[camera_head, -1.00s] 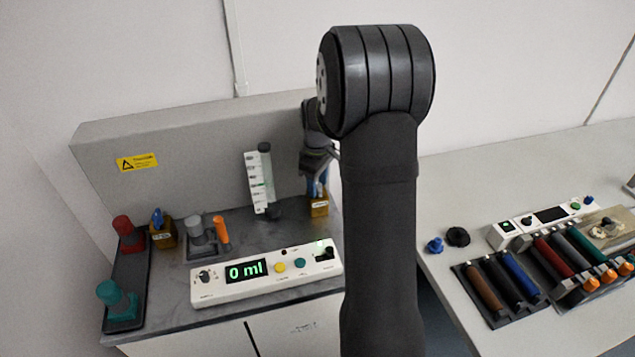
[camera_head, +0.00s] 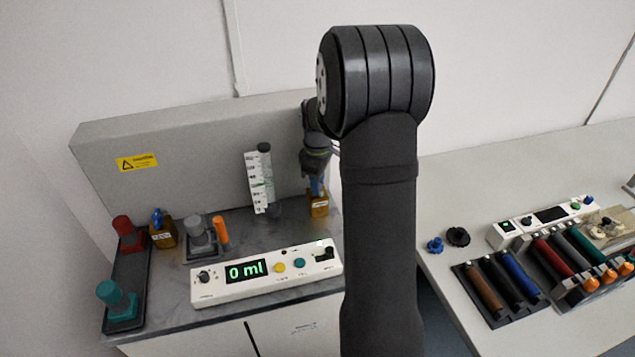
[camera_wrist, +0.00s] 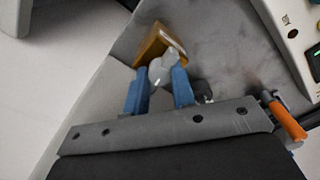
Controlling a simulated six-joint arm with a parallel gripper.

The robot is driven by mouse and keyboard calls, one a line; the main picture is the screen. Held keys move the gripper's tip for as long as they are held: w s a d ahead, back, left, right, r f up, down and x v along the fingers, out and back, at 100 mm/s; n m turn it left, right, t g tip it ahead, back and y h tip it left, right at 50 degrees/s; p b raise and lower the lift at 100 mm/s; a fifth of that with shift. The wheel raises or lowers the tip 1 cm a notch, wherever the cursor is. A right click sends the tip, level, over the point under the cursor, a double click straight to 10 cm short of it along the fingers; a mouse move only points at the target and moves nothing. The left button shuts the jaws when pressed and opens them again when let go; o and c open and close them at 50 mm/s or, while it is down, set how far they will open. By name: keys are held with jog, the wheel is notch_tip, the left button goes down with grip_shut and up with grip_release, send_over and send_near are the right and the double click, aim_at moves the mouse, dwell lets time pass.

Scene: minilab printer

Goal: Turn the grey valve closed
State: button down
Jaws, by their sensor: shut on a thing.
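The grey valve (camera_wrist: 160,70) sits on an amber container (camera_wrist: 158,42), seen in the wrist view. My gripper (camera_wrist: 161,85) is shut on the valve, with one blue finger on each side of it. In the head view the amber container (camera_head: 319,206) stands at the right end of the dark bench top, and my gripper (camera_head: 317,186) points down onto it. The valve itself is hidden behind the fingers in that view.
A graduated column (camera_head: 259,182) stands left of my gripper. In front is a white panel (camera_head: 215,293) reading 0 ml. An orange handle (camera_head: 222,233), a grey knob (camera_head: 196,230) and a second amber container (camera_head: 163,236) with a blue top are further left.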

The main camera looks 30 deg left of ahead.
jog(key=n, duration=1.2)
jog(key=shift+n, duration=2.2)
jog(key=c, duration=1.2)
grip_release()
notch_tip(320, 180, up, 18)
jog(key=shift+f, duration=0.25)
